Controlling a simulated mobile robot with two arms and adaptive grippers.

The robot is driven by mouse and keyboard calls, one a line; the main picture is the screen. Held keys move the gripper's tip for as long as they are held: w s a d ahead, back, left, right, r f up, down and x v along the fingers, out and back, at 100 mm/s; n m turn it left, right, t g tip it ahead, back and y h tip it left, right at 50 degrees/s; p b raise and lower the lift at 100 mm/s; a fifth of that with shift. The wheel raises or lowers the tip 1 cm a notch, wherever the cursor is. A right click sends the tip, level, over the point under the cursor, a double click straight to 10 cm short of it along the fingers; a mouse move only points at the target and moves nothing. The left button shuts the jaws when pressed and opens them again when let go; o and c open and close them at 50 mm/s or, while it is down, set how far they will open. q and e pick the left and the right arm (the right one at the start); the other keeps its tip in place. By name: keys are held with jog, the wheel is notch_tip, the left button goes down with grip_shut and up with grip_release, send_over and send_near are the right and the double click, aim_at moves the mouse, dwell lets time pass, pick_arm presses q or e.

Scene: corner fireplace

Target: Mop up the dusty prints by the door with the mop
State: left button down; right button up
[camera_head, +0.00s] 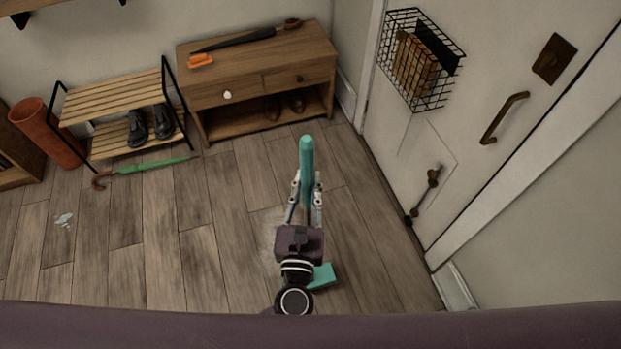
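The mop's teal handle (307,160) rises between the two fingers of my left gripper (305,197), which appears shut on it. The gripper points away from me, above the floor near the middle of the view. Part of the mop's teal head (323,276) shows low down, right of my wrist; the rest is hidden by the wrist. Pale dusty prints (268,229) lie on the floorboards just left of the gripper, partly hidden by it. The white door (440,165) stands on the right. My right gripper is not in view.
A wooden cabinet (255,85) stands at the back. Left of it are a slatted shoe rack (112,98), a green umbrella (150,167) on the floor and an orange bin (47,132). A whitish patch (64,220) lies far left. Floor between is clear.

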aim_at(309, 210)
pick_arm(q)
jog(key=shift+w+d, duration=0.15)
jog(key=shift+d, duration=0.25)
jog(key=shift+f, duration=0.2)
notch_tip(309, 210, down, 6)
jog(key=b, duration=0.5)
jog(key=shift+r+b, duration=0.25)
jog(key=shift+b, duration=0.1)
jog(key=shift+f+b, duration=1.35)
jog(key=shift+f, duration=0.05)
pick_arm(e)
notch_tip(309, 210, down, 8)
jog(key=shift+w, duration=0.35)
pick_arm(q)
jog(key=shift+f+b, duration=0.5)
jog(key=shift+f, duration=0.05)
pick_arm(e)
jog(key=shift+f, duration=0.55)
pick_arm(q)
jog(key=shift+w+a, duration=0.1)
jog(key=w+a, duration=0.3)
jog(key=w, duration=0.8)
jog(key=shift+w+a, duration=0.2)
jog(key=shift+a, duration=0.2)
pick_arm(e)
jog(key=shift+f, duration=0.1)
